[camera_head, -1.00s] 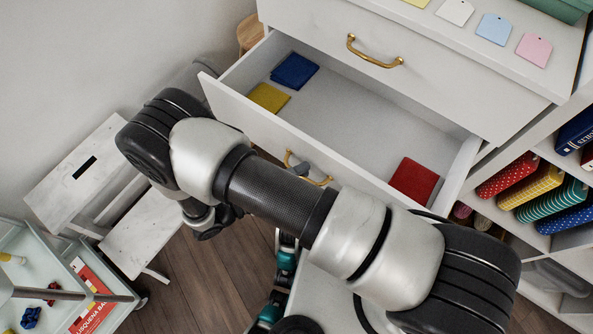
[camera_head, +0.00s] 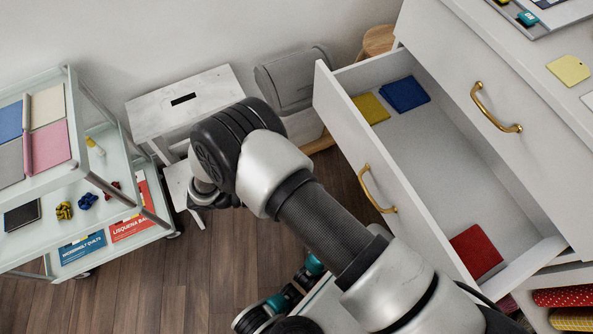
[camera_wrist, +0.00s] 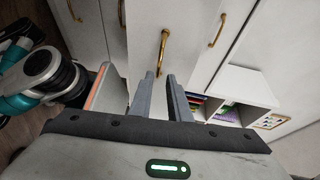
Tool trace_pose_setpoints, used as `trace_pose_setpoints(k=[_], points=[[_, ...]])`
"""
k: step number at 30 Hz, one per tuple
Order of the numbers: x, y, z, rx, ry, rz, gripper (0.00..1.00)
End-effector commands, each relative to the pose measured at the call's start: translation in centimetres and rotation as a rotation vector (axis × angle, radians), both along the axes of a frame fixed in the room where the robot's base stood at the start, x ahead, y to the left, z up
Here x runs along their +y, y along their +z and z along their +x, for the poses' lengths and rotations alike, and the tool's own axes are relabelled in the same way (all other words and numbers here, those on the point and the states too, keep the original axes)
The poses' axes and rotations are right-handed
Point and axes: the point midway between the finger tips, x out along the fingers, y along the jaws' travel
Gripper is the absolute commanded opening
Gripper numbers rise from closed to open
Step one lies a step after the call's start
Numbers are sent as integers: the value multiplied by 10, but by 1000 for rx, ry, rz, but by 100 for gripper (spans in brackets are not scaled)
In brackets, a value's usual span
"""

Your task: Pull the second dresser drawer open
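A white dresser drawer (camera_head: 405,208) stands pulled far out below another drawer front (camera_head: 500,85), which is closed. Its brass handle (camera_head: 378,190) is free, with nothing on it. Inside lie a yellow cloth (camera_head: 371,108), a blue cloth (camera_head: 404,94) and a red cloth (camera_head: 475,251). In the wrist view my gripper (camera_wrist: 160,77) has its two grey fingers apart, with nothing between them. A brass handle (camera_wrist: 163,50) on a white front shows beyond the fingertips.
A white step stool (camera_head: 185,100) and a grey-lidded bin (camera_head: 293,82) stand by the wall. A cart (camera_head: 75,170) with cloths and books is at the left. Bare wooden floor (camera_head: 230,255) lies between cart and dresser.

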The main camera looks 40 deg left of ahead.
Motion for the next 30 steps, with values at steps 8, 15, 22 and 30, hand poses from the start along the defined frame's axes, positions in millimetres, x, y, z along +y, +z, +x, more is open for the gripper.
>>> trace_pose_setpoints(k=[8, 15, 22, 30], points=[[20, 3, -21, 0, 0, 0, 17], [21, 4, -23, 0, -1, -2, 17], [20, 4, -22, -1, 0, -1, 17], [20, 3, -22, -1, 0, -1, 17]])
